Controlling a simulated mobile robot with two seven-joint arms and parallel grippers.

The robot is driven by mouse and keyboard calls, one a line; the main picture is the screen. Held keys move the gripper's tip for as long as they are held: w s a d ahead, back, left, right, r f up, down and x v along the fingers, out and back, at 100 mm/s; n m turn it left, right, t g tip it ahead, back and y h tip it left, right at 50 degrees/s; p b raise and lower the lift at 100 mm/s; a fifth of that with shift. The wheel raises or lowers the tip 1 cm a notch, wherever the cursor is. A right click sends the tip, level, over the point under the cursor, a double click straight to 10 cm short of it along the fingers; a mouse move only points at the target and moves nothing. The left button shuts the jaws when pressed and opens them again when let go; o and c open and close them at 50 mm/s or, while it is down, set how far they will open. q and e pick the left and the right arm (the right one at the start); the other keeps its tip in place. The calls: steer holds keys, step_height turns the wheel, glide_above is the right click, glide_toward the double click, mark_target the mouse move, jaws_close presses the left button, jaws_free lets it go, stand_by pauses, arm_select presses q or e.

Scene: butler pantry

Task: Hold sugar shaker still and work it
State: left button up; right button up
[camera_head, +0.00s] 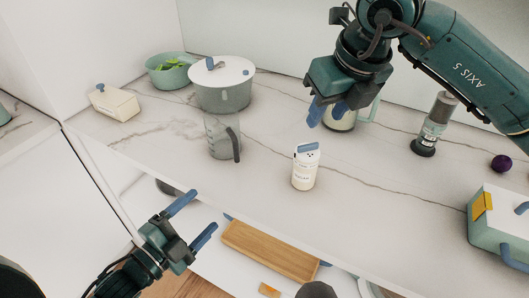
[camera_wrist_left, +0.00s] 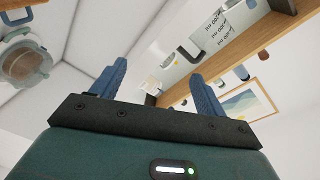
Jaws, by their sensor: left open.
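The sugar shaker (camera_head: 304,172) is a small white bottle with a label and a blue-and-white top. It stands upright on the marble counter, touched by neither gripper. My left gripper (camera_head: 204,209) is open and empty, low in front of the counter edge, to the left of and nearer than the shaker. Its spread blue fingers also show in the left wrist view (camera_wrist_left: 158,85), with no shaker between them. My right gripper (camera_head: 328,113) hangs above the counter, behind and slightly right of the shaker. Its blue fingers look apart, pointing down, in front of a cream jar (camera_head: 346,120).
A clear measuring jug (camera_head: 217,137) stands left of the shaker. Behind it are a lidded pot (camera_head: 225,91) and a green bowl (camera_head: 163,75). A butter box (camera_head: 113,102) sits far left, a grinder (camera_head: 433,128) and a green toaster-like box (camera_head: 490,228) right. A wooden tray (camera_head: 265,254) lies below the counter.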

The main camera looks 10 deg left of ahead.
arm_select(q)
step_height(320, 180, up, 6)
steer(key=m+h, duration=0.5)
steer(key=m, duration=0.4)
steer(key=n+g+y, duration=0.1)
steer(key=n+g, duration=0.8)
steer(key=n, duration=0.6)
glide_toward(312, 161)
steer(key=w+a+f, duration=0.2)
steer(key=x, duration=1.2)
steer(key=shift+w+d+f, duration=0.1)
steer(key=shift+d, duration=0.3)
steer(key=shift+c, duration=0.3)
steer(key=c, duration=1.2)
arm_select(e)
steer(key=shift+c, duration=0.3)
